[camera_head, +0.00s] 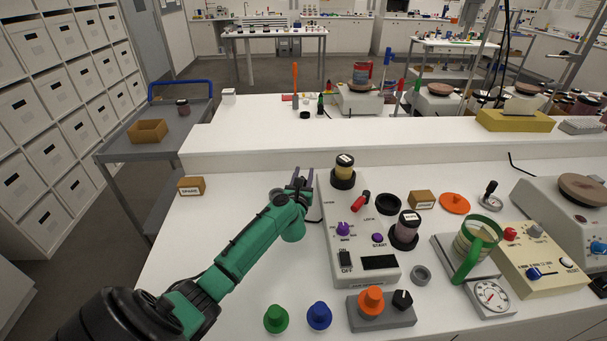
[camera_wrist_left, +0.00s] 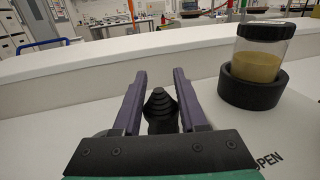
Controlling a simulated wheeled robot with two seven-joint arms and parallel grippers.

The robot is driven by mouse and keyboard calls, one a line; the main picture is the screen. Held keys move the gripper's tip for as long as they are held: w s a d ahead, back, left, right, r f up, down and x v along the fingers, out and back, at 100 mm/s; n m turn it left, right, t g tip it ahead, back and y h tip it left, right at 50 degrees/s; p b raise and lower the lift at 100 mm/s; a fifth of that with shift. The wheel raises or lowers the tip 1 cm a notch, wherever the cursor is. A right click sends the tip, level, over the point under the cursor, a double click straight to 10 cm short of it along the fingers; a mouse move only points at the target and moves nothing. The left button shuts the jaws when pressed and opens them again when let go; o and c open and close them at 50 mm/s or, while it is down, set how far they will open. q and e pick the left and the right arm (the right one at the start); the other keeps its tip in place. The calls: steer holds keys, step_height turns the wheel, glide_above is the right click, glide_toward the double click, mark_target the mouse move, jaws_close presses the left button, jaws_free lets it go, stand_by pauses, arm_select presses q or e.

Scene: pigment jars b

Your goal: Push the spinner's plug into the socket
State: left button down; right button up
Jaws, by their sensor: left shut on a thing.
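The spinner (camera_head: 359,246) is a pale machine with purple knobs, a red lever and an ON/OFF switch, right of my left gripper (camera_head: 303,177). In the left wrist view, my left gripper (camera_wrist_left: 160,82) is shut on a black, ribbed, tapering piece (camera_wrist_left: 159,104) that looks like the plug's cable end. The rest of the plug is hidden by the jaws. A short dark cable (camera_head: 314,221) shows by the spinner's left side. I cannot make out the socket in either view. My right gripper is not in view.
A jar of yellow powder (camera_head: 344,167) sits in a black cup at the spinner's far end, close right of the gripper. A raised white ledge (camera_head: 250,158) runs behind. A small brown box (camera_head: 190,186) stands at left. The bench between is clear.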

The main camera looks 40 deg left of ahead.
arm_select(q)
steer(key=shift+f+b, duration=1.15)
steer(key=shift+f, duration=0.25)
steer(key=shift+c, duration=1.9)
jaws_free()
steer(key=v, duration=1.4)
steer(key=shift+s+d, duration=0.1)
steer(key=shift+s, duration=0.15)
